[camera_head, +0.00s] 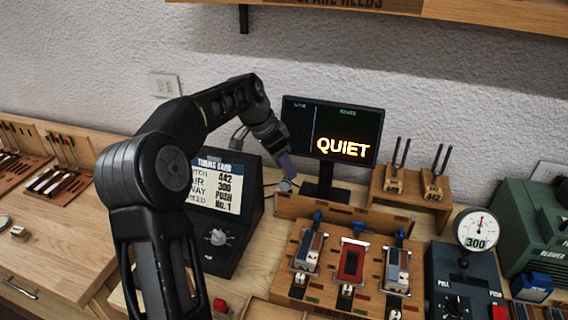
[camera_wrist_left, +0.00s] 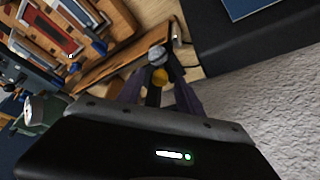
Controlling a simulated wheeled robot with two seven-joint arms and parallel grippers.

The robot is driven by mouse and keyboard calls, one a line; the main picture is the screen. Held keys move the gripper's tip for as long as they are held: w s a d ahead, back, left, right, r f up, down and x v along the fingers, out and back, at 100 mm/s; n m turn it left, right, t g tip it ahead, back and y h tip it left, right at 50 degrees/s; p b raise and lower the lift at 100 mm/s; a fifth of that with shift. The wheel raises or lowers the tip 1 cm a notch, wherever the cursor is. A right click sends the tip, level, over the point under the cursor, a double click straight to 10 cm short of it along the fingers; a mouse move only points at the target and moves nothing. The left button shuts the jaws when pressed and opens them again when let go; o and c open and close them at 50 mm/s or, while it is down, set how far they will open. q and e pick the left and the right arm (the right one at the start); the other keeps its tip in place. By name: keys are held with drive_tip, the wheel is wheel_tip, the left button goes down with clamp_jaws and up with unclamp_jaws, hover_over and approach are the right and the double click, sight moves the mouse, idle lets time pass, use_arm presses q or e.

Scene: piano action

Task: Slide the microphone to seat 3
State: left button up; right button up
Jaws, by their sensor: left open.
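My left gripper (camera_head: 287,168) points down beside the monitor stand, behind the wooden reed block (camera_head: 284,210). In the left wrist view its two dark purple fingers (camera_wrist_left: 158,84) are apart. A small round silver head (camera_head: 285,186), which looks like the microphone, is just below the fingertips. In the left wrist view the silver head (camera_wrist_left: 157,55) and a yellow part (camera_wrist_left: 160,76) show between the fingers; I cannot tell whether they touch. The block carries three seats side by side; the middle one has a red frame (camera_head: 351,262). Seat numbers are not readable. My right gripper is not in view.
A monitor (camera_head: 333,130) reading "QUIET" stands right of my gripper. A black console (camera_head: 233,237) with a tuning card is at left. Tuning forks on a wooden stand (camera_head: 410,199) and a dial gauge (camera_head: 477,230) are at right.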

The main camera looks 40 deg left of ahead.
use_arm(q)
clamp_jaws()
idle(0.4)
idle(1.0)
